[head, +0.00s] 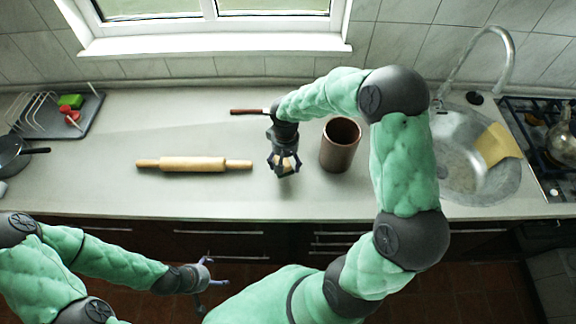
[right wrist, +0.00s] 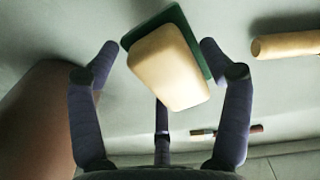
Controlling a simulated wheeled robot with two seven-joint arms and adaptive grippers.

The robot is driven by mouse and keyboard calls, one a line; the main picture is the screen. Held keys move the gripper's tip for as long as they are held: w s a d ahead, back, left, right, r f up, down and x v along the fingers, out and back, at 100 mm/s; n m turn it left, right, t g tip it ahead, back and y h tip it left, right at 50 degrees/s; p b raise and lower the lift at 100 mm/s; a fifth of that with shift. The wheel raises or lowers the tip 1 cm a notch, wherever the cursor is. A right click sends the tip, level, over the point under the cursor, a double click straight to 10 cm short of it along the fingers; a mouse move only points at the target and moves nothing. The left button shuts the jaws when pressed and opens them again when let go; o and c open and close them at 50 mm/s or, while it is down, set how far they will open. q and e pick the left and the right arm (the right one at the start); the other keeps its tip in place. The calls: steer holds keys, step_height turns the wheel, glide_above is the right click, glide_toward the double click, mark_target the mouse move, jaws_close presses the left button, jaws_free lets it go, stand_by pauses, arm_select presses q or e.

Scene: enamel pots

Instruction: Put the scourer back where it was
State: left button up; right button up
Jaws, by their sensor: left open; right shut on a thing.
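The scourer is a pale yellow sponge block with a green layer (right wrist: 168,68), in the right wrist view. It sits between the fingers of my right gripper (head: 286,166), which is shut on it; only a small pale bit shows in the head view. That gripper points down over the counter, between the rolling pin (head: 195,164) and the brown canister (head: 340,146). I cannot tell whether the scourer touches the counter. My left gripper (head: 214,283) is open and empty, low in front of the counter's front edge.
A brown-handled tool (head: 248,112) lies behind my right gripper. A drying tray (head: 88,118) with a rack, green and red items stands at the left, near a dark pan (head: 12,155). At the right are the sink (head: 456,185) with a yellow cloth (head: 497,144) and a stove with a kettle (head: 563,135).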

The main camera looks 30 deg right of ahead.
mark_target(288, 165)
steer(key=shift+w+d+f, duration=0.2)
steer(key=shift+d+f, duration=0.3)
steer(key=shift+f, duration=0.2)
step_height(288, 165, down, 3)
steer(key=shift+w+d+f+b, duration=0.1)
steer(key=shift+d+f+b, duration=0.1)
steer(key=shift+b, duration=0.3)
steer(key=shift+a, duration=0.1)
steer(key=shift+r, duration=0.1)
steer(key=shift+f, duration=0.25)
steer(key=o, duration=1)
steer(key=shift+c, duration=0.2)
steer(key=shift+r, duration=0.15)
